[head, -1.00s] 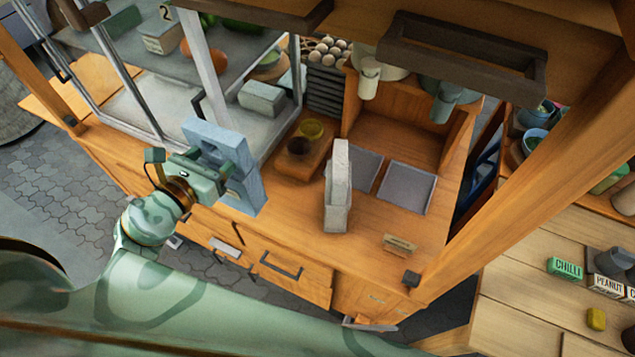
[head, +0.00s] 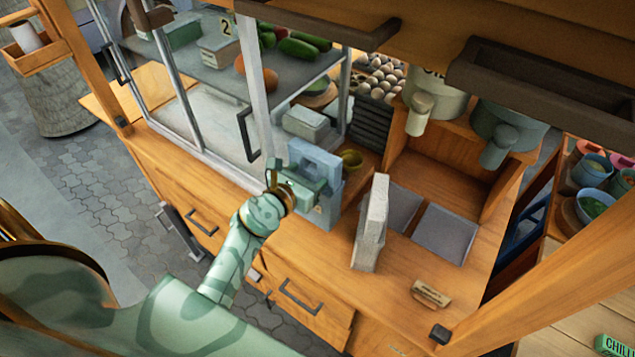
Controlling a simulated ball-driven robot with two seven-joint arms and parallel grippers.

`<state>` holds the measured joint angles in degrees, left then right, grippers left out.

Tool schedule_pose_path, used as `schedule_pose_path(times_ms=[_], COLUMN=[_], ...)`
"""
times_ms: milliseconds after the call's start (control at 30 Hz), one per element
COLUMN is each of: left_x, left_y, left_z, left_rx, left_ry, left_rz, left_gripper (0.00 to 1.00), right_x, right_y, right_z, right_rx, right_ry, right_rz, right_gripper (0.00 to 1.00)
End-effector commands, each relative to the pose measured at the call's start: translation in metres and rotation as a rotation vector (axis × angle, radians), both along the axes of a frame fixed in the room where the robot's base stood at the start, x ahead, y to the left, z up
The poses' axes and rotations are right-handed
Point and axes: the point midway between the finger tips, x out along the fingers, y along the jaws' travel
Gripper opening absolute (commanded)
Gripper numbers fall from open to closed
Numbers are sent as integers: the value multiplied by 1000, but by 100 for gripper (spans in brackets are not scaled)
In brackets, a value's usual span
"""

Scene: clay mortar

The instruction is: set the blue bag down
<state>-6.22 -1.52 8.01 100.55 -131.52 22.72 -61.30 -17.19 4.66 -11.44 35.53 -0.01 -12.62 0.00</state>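The blue bag (head: 327,163) is a pale blue upright block with a handle opening at its top. My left gripper (head: 312,187) is shut on its near side, and the bag partly hides the fingers. The bag is at the front part of the wooden counter (head: 312,258), left of a grey-white upright bag (head: 371,225). I cannot tell whether its underside touches the counter. My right gripper is not in view.
Grey mats (head: 445,238) and a small sign (head: 430,294) lie to the right. The counter front between bag and sign is partly clear.

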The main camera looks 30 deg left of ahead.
Motion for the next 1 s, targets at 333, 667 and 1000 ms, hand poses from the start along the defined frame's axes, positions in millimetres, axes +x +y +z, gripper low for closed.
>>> schedule_pose_path(times_ms=[333, 667, 1000], left_x=[8, 8, 7], left_y=[-4, -4, -4], left_z=[-39, -39, -42], left_rx=[0, 0, -1], left_ry=[0, -2, 0], left_rz=[0, 0, 0], left_gripper=[37, 37, 82], right_x=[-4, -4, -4], right_y=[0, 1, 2], right_z=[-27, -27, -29], right_rx=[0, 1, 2], right_ry=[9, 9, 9], right_rz=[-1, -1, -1], right_gripper=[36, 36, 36])
